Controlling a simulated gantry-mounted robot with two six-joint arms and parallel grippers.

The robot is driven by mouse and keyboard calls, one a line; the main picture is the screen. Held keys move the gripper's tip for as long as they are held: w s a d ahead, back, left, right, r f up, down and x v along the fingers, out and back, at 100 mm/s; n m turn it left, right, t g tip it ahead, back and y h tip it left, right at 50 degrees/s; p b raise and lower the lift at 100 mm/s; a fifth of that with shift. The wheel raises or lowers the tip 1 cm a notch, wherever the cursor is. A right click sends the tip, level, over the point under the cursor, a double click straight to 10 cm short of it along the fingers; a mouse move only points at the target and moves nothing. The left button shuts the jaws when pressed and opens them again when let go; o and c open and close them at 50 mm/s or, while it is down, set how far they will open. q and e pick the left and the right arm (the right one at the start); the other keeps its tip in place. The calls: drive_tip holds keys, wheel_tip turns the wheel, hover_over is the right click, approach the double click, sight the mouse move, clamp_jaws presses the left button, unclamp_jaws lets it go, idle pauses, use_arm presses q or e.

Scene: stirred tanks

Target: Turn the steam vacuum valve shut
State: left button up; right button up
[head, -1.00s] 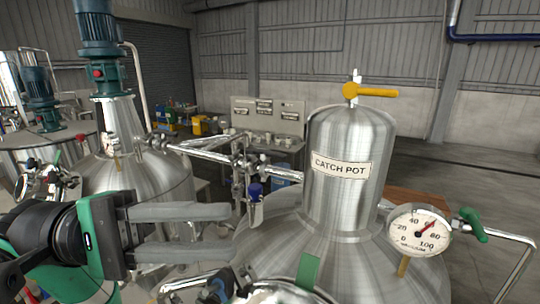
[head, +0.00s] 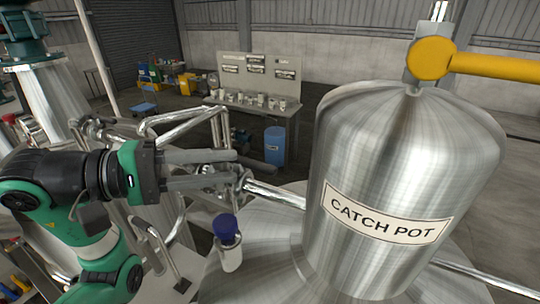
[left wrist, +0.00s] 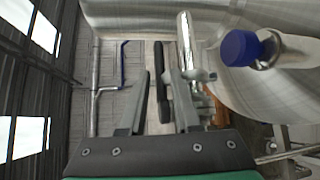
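My left gripper (head: 236,168) reaches in from the left in the head view, left of the catch pot (head: 345,150). Its two fingers are apart, near chrome pipework (head: 272,194). In the left wrist view the fingers of my left gripper (left wrist: 160,76) stand on either side of a dark bar (left wrist: 161,98); I cannot tell whether they touch it. A yellow lever handle (head: 495,66) sits level on top of the catch pot and points right. No label names the steam vacuum valve, so I cannot tell which handle it is. My right gripper is not in view.
A bench (head: 290,108) with small items and a blue drum (head: 274,146) stand behind. Open floor lies between.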

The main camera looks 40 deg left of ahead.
sight(247, 164)
use_arm(q)
drive_tip(key=p+x, duration=0.1)
drive_tip(key=x, duration=0.6)
drive_tip(key=shift+d+r+p, duration=0.1)
drive_tip(key=shift+p, duration=0.2)
drive_tip(key=shift+w+d+f, duration=0.2)
drive_tip(key=shift+w, duration=0.4)
clamp_jaws()
idle(0.3)
